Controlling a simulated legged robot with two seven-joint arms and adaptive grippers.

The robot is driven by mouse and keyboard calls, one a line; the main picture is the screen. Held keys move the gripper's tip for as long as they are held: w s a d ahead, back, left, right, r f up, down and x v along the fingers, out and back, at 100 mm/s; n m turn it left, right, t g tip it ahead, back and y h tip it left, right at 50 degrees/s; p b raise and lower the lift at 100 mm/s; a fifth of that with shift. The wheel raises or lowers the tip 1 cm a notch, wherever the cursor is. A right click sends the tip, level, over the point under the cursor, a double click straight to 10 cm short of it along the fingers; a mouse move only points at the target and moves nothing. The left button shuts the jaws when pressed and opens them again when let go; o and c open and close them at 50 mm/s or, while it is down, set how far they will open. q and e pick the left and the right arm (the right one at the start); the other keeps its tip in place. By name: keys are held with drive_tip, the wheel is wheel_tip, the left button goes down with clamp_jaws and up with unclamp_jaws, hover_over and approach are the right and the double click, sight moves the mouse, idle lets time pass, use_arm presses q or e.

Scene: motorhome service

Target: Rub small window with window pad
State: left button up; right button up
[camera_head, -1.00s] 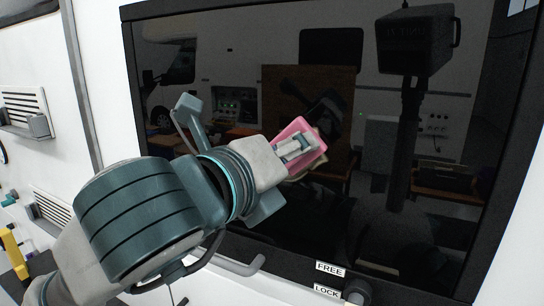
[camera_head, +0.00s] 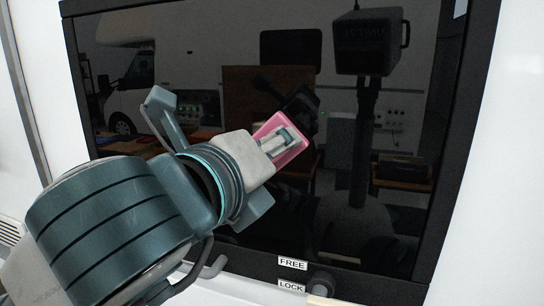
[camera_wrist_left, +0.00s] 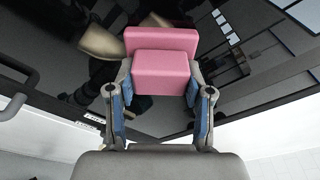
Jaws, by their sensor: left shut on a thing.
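The small window (camera_head: 350,225) is a dark, glossy pane in a black frame that fills much of the head view. My left gripper (camera_head: 279,144) comes in from the left in front of the glass and is shut on the pink window pad (camera_head: 299,150). In the left wrist view the pad (camera_wrist_left: 161,72) is a pink block between the two fingers of the left gripper (camera_wrist_left: 160,95), with dark glass behind it. The pad is close to the pane, but I cannot tell whether it touches. My right gripper is not in view.
Below the pane are small labels reading FREE (camera_head: 292,264) and LOCK (camera_head: 291,286), with a dark knob (camera_head: 321,283) beside them and a grey handle (camera_head: 207,267) to the left. The glass reflects a room and a white vehicle. White wall surrounds the frame.

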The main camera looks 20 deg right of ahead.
use_arm(q)
drive_tip(key=shift+w+a+b, duration=0.15)
drive_tip(key=shift+w+a, duration=1.15)
drive_tip(key=shift+a, duration=0.5)
drive_tip(key=shift+w+a+b, duration=0.2)
drive_tip(key=shift+w+a, duration=1.15)
drive_tip(key=shift+a, duration=0.45)
drive_tip(key=shift+w+a+b, duration=0.15)
drive_tip(key=shift+w+a, duration=1.15)
drive_tip(key=shift+a, duration=0.5)
drive_tip(key=shift+s+a+f, duration=0.1)
drive_tip(key=shift+s+a+b, duration=0.3)
drive_tip(key=shift+s+b, duration=0.15)
drive_tip(key=shift+s, duration=0.05)
drive_tip(key=v, duration=0.3)
drive_tip(key=b+v, duration=0.1)
drive_tip(key=shift+s+f, duration=0.15)
drive_tip(key=shift+s, duration=0.25)
